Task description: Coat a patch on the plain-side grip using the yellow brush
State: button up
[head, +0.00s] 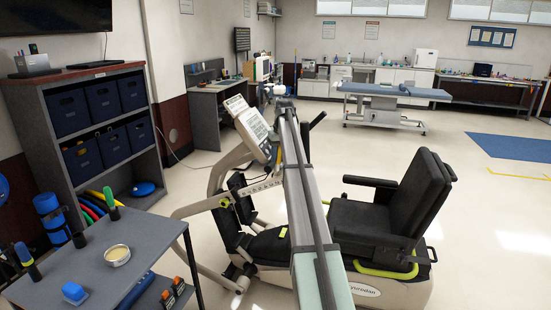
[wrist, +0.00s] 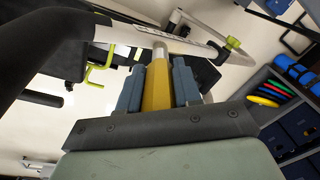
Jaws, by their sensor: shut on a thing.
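My gripper (wrist: 158,84) is shut on the yellow brush (wrist: 157,92), with a blue-grey finger on each side of its handle. The brush's pale tip points away from me, toward the stepper's light frame; I cannot tell whether it touches anything. In the head view my arm crosses the recumbent stepper (head: 390,287) and hides most of the gripper and brush. A dark grip (head: 318,120) shows just right of my arm. A thick black bar (wrist: 40,50) is close at the left of the wrist view. I cannot tell which grip is the plain-side one.
A grey cart (head: 150,238) at front left carries a round tin of cream paste (head: 117,255), a green-handled tool (head: 111,205), a dark-handled tool (head: 27,262) and a blue block (head: 75,292). The stepper's console (head: 253,128) and seat (head: 385,215) flank my arm.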

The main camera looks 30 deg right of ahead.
jog(key=shift+s+d+r, duration=0.25)
jog(key=shift+s+d, duration=0.05)
jog(key=shift+w+a+r, duration=0.3)
jog(key=shift+r, duration=0.45)
jog(key=shift+w+a+r, duration=0.25)
jog(key=shift+w+r, duration=0.05)
jog(key=shift+r, duration=0.4)
jog(key=shift+w+a+r, duration=0.3)
jog(key=shift+r, duration=0.45)
jog(key=shift+w+a+r, duration=0.15)
jog(key=shift+a+r, duration=0.05)
jog(key=shift+r, duration=0.25)
jog(key=shift+w+a+r, duration=0.15)
jog(key=shift+r, duration=0.3)
jog(key=shift+r, duration=0.1)
jog(key=shift+s, duration=0.1)
